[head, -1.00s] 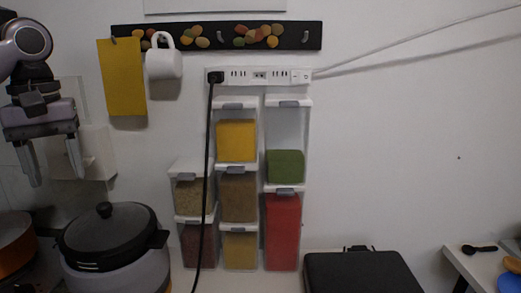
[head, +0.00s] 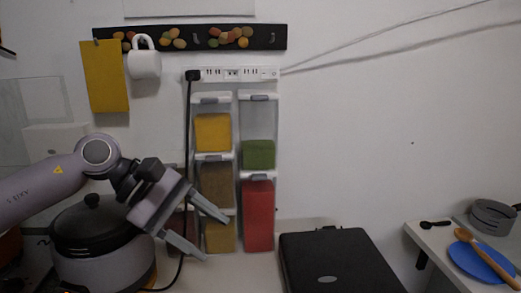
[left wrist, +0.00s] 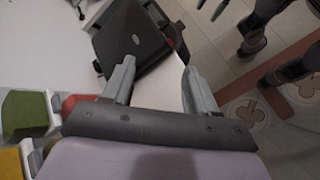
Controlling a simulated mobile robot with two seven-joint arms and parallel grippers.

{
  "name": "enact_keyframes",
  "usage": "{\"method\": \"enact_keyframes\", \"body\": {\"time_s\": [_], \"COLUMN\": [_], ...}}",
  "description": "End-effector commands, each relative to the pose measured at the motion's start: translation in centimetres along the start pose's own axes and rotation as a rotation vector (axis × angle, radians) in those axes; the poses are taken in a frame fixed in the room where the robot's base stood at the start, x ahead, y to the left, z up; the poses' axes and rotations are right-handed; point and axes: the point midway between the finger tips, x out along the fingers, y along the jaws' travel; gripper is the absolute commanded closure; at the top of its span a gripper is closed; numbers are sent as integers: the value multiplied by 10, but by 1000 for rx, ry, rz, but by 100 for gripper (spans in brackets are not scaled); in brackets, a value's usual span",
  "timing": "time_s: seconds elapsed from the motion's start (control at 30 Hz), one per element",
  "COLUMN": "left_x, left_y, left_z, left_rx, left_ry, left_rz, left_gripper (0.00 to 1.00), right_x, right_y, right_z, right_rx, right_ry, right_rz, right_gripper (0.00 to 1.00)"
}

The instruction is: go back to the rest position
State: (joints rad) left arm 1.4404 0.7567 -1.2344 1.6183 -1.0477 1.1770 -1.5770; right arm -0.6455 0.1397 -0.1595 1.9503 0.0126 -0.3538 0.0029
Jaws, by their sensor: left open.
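My left gripper (head: 215,238) is open and empty in the head view. It reaches in from the left, in front of the lower spice dispensers, with its fingers pointing down and right. In the left wrist view its two fingers (left wrist: 159,66) stand apart with nothing between them. Spice dispensers hang on the wall: a yellow one (head: 212,132), a green one (head: 258,153), a red one (head: 258,215) and a brown one (head: 215,180). My left arm and gripper hide some lower dispensers in part.
A lidded pot (head: 92,225) stands at the left, behind and below my left arm. A black case (head: 338,262) lies right of the dispensers. A black cord (head: 187,130) hangs down past them. A side table with a blue plate (head: 480,262) is at the right.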

Motion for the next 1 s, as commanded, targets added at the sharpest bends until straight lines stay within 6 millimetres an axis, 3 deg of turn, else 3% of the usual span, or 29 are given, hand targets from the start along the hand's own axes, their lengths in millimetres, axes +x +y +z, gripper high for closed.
{"method": "enact_keyframes", "body": {"time_s": [0.03,0.2,0.33,0.47,0.63,0.77,0.87,1.0], "left_x": [20,55,61,55,38,27,23,26], "left_y": [3,24,40,52,57,46,26,-19], "left_z": [15,62,86,93,74,41,9,-37], "left_rx": [-60,-327,-584,-877,-1299,-1643,-1916,-2302], "left_ry": [-89,-387,-618,-848,-1138,-1348,-1500,-1698], "left_rz": [53,253,388,508,651,756,839,969], "left_gripper": [42,42,42,42,42,42,42,42], "right_x": [0,0,-1,-1,-1,-1,-1,-1], "right_y": [0,0,0,0,0,0,0,0], "right_z": [0,1,2,2,2,2,2,2], "right_rx": [0,0,1,1,1,1,1,1], "right_ry": [-1,-1,-3,-4,-4,-5,-5,-5], "right_rz": [0,0,0,0,0,0,0,0], "right_gripper": [19,19,19,19,19,19,19,19]}}
